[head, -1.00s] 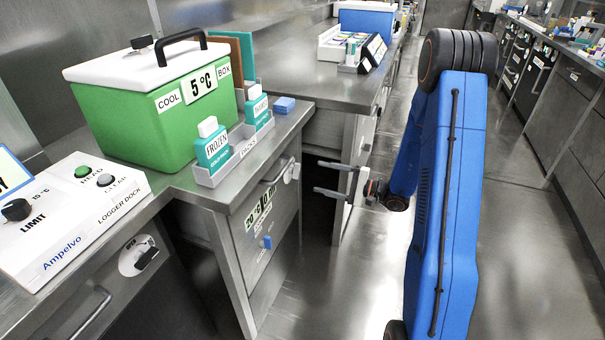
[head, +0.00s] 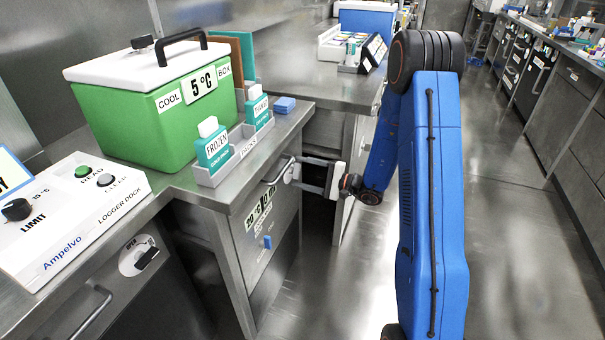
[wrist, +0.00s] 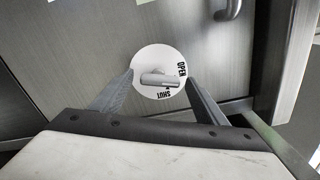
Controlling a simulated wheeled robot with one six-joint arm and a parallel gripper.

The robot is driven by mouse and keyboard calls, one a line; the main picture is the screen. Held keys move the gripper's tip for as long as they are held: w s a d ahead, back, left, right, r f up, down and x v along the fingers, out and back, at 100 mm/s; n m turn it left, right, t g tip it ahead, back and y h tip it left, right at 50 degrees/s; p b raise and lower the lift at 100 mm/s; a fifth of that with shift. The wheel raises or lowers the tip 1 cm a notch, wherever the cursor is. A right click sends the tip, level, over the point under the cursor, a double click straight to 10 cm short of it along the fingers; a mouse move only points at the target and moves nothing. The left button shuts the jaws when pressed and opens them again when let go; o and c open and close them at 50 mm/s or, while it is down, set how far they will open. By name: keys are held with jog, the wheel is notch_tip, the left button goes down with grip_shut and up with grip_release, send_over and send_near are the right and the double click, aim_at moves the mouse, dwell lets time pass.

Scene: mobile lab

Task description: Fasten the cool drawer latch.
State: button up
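The drawer front (head: 262,226) with the temperature label is under the bench, below the rack of cold packs. Its latch is a round white plate (wrist: 150,57) with a grey lever (wrist: 158,78), marked OPEN and SHUT. The lever lies roughly crosswise in the wrist view, and I cannot tell which mark it is set to. In the head view the latch is mostly behind my gripper (head: 300,173). My gripper is open and empty, with its fingertips (wrist: 161,82) on either side of the lever. A gap shows between each finger and the lever; contact with the plate is unclear.
A drawer handle (head: 278,172) is close to the latch. The green cool box (head: 165,125) and the pack rack (head: 236,153) stand on the bench above. Another bench leg (head: 345,215) is just beyond my gripper. The aisle floor to the right is clear.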

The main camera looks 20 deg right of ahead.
jog(key=c, duration=1)
jog(key=shift+m, duration=0.5)
jog(key=m, duration=1.2)
jog(key=shift+d+f+m, duration=0.1)
jog(key=shift+f+m, duration=0.1)
jog(key=shift+m, duration=0.1)
jog(key=o, duration=1.1)
jog(key=shift+c, duration=0.2)
